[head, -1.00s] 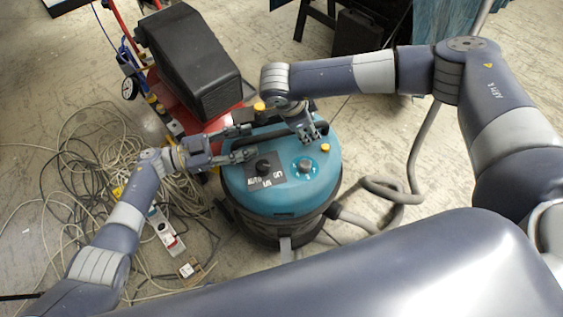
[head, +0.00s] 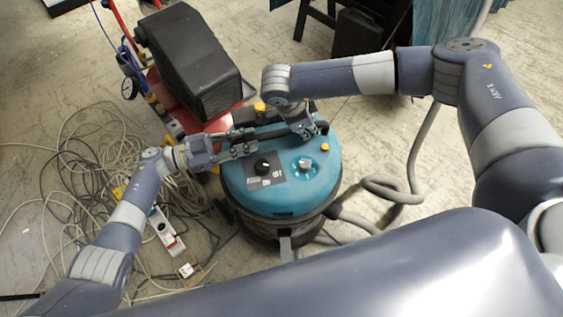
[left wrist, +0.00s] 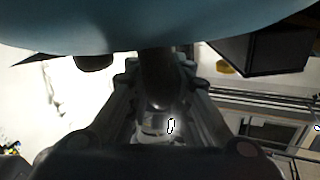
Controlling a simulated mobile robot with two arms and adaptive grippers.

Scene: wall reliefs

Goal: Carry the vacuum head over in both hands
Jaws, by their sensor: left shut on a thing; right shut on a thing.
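The vacuum head (head: 275,192) is a teal dome with a dark control panel, a black knob, a light knob and a black handle across its far side. It sits on the dark drum. My left gripper (head: 250,147) is shut on the handle's left part. In the left wrist view, the dark handle (left wrist: 158,80) shows between the fingers, with the teal head (left wrist: 150,22) above. My right gripper (head: 308,128) is shut on the handle's right part, its fingers partly hidden by the wrist.
Tangled cables (head: 70,175) lie on the floor at left, with a power strip (head: 165,232). A black box on a red machine (head: 190,65) stands behind at left. A grey hose (head: 410,165) coils on the floor at right. Open floor shows beyond the vacuum.

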